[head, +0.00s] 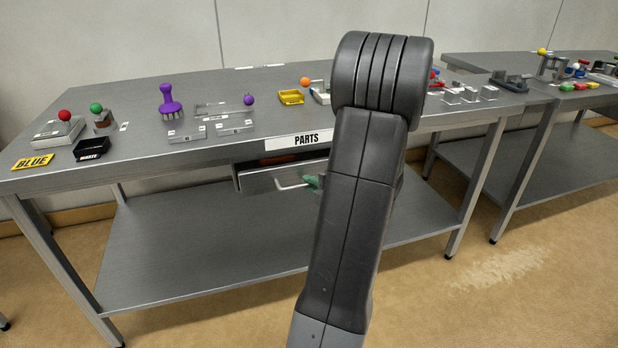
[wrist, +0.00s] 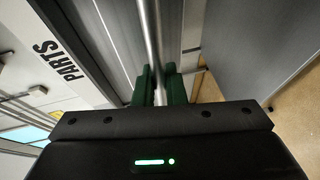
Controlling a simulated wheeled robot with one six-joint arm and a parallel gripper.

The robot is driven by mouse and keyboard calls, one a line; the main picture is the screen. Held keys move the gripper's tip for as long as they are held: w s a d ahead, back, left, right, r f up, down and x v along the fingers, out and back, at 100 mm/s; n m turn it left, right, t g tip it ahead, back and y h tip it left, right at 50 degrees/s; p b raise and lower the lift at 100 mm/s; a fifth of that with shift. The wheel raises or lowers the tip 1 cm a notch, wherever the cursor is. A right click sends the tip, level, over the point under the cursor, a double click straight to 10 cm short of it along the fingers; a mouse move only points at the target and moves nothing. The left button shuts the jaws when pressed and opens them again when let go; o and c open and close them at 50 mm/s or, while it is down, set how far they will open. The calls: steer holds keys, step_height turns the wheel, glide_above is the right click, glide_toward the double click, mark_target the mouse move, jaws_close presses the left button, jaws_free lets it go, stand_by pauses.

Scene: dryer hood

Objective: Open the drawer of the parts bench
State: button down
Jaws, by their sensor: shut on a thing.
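The parts bench (head: 215,85) is a grey metal table with a PARTS label (head: 300,140) on its front edge; the label also shows in the wrist view (wrist: 60,60). Its drawer (head: 262,181) hangs under that label. A dark gap with something reddish inside shows above the drawer front, so it appears slightly open. My gripper (head: 313,183) has green fingers, mostly hidden behind my arm in the head view. In the wrist view my gripper (wrist: 159,88) is shut on the drawer's bar handle (wrist: 150,35), one finger on each side. The drawer's right part is hidden.
The benchtop holds a purple brush-like tool (head: 170,102), a yellow tray (head: 291,97), a black tray (head: 91,149) and knobbed blocks. A lower shelf (head: 200,255) spans beneath the drawer. Another bench (head: 560,95) stands at right. Floor in front is clear.

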steer(key=s+d+p, duration=0.3)
steer(key=s, duration=0.6)
steer(key=s+d+p, duration=0.3)
steer(key=s+p, duration=0.1)
steer(key=s, duration=0.6)
steer(key=c, duration=1.5)
jaws_free()
steer(key=shift+d, duration=0.1)
steer(key=p+v, duration=0.3)
steer(key=v, duration=1)
steer(key=shift+s+d, duration=0.25)
steer(key=shift+s, duration=0.05)
steer(key=shift+w+a, duration=0.1)
steer(key=b+x, duration=0.2)
steer(key=x, duration=1.1)
steer(key=shift+w+a+b, duration=0.2)
steer(key=shift+b, duration=0.15)
